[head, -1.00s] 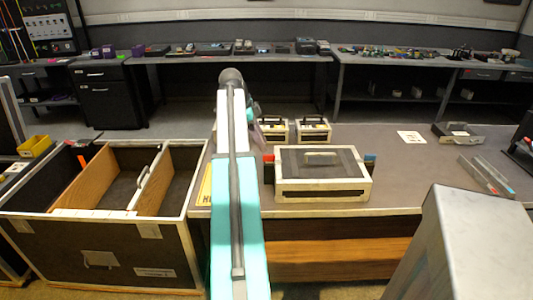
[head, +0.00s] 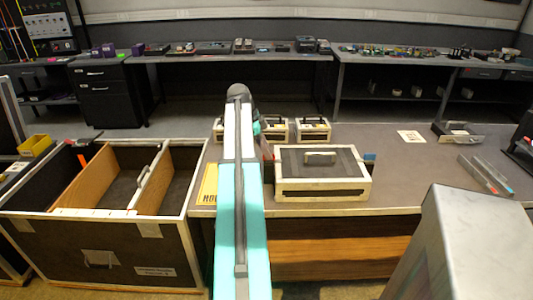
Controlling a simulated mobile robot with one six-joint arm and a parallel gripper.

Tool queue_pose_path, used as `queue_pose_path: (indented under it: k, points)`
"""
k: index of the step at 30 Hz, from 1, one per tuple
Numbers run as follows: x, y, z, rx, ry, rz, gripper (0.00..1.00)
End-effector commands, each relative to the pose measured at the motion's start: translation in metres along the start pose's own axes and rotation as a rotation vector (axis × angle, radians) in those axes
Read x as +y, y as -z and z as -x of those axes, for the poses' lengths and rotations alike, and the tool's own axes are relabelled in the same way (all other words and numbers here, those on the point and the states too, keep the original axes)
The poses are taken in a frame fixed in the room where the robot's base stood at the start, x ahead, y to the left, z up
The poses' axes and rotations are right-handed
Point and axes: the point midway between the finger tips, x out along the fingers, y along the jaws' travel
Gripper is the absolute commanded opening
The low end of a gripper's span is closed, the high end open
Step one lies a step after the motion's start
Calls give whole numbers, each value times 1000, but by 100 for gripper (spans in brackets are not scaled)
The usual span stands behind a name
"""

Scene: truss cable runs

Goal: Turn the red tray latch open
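A dark case (head: 322,172) with pale edges and a handle on its lid stands on the grey table. A blue piece (head: 370,157) shows beyond its right side. I cannot make out a red tray latch; my arm covers the area at the case's left side. My arm reaches forward over the table's left part, just left of the case. A bit of teal at the far end of the arm shows beside it, but my gripper's fingers are hidden behind the arm.
Several small cases (head: 313,129) stand behind the large one. A big open crate (head: 100,215) with wooden dividers is at the left. A yellow sheet (head: 208,184) lies by the arm. A metal tray (head: 457,133) sits at right.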

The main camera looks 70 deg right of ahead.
Motion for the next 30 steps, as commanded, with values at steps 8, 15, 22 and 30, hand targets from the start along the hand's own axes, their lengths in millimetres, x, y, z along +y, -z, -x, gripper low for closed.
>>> queue_pose_path:
  k: [8,15,22,30]
  points:
    - [2,0,0,-1,-2,4,0]
    - [3,0,0,-2,15,50,0]
    - [5,0,0,-2,63,162,0]
    - [8,1,0,-2,149,372,0]
